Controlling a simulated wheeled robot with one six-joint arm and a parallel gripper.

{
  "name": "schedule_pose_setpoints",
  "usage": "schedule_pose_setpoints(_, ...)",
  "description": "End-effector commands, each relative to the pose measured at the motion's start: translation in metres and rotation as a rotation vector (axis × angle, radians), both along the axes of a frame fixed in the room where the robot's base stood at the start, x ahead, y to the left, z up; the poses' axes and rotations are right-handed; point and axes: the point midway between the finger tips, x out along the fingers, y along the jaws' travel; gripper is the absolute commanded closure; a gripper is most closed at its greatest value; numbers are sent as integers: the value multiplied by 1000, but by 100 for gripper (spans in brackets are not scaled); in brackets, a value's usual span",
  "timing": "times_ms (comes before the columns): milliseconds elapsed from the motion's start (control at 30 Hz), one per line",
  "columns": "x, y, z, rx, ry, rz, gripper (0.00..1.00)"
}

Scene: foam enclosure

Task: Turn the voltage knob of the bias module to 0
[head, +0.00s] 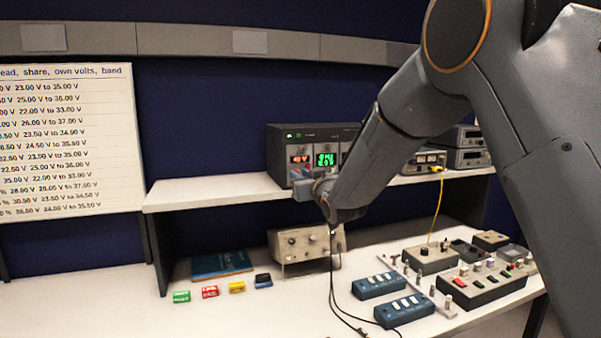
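A black instrument (340,132) with a red display and a green display stands on the shelf; I take it to be the bias module. The red digits are too small to read surely. My gripper (302,187) is at the lower front of this instrument, under the red display. My arm comes in from the right and covers the instrument's right part. The voltage knob cannot be made out; the gripper and wrist hide the lower front. I cannot tell whether the gripper touches anything or how far its fingers are apart.
The white shelf (215,192) runs above the bench. Other instruments (466,150) stand on its right. Below are a beige knobbed box (298,250), coloured blocks (210,292), blue switch boxes (378,285) and black control boxes (485,288). Black cables hang below my wrist. The shelf's left is clear.

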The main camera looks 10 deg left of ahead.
Motion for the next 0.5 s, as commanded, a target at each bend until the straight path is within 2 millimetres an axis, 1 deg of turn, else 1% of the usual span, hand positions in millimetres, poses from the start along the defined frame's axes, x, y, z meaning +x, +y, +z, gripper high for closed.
schedule_pose_setpoints(100,5,3,0,0,0,0,79)
schedule_pose_setpoints(367,6,4,0,0,0,0,79)
schedule_pose_setpoints(400,6,4,0,0,0,0,80)
schedule_pose_setpoints(467,6,4,0,0,0,0,90)
schedule_pose_setpoints(500,6,4,0,0,0,0,97)
